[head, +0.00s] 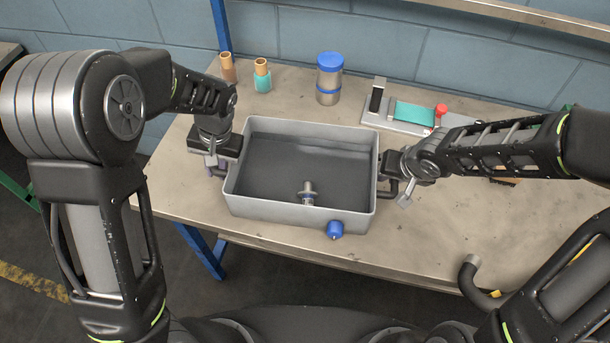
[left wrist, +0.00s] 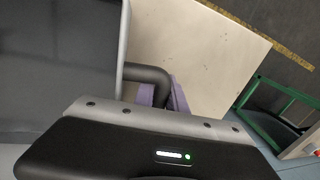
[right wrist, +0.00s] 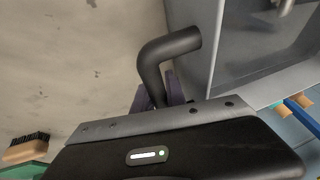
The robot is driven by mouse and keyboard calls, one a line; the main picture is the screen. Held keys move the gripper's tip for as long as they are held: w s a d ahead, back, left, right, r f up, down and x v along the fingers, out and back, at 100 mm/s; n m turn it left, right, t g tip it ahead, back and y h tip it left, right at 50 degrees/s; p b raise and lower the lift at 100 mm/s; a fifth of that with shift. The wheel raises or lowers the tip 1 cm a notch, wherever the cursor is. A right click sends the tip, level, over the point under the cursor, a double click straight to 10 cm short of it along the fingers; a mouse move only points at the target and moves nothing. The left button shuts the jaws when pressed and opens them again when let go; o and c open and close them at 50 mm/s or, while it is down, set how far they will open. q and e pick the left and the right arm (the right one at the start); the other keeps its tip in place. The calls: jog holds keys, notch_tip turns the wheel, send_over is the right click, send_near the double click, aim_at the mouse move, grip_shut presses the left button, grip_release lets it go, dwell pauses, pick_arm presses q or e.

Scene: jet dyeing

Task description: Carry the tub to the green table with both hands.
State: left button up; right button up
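The grey open tub (head: 300,213) sits level at the front of the beige worktable, with a dark inside and a black handle at each end. A metal fitting (head: 308,190) stands on its floor and a blue knob (head: 335,229) sticks out at the front. My left gripper (head: 214,168) is at the left handle; its purple pads lie close on both sides of the black bar (left wrist: 150,75). My right gripper (head: 390,186) is at the right handle (right wrist: 165,50), pads close on both sides. Part of a green frame (left wrist: 282,112) shows in the left wrist view.
Behind the tub on the worktable (head: 430,235) stand spools (head: 262,76), a blue-lidded canister (head: 329,78) and a device with a green pad (head: 414,113). A bent pipe (head: 472,277) is at front right. A brush (right wrist: 26,147) lies right of the tub. Floor shows at left.

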pick_arm(q)
grip_shut()
pick_arm(e)
grip_shut()
dwell(0.8)
pick_arm(q)
jog(key=shift+r, duration=0.15)
pick_arm(e)
jog(key=shift+r, duration=0.15)
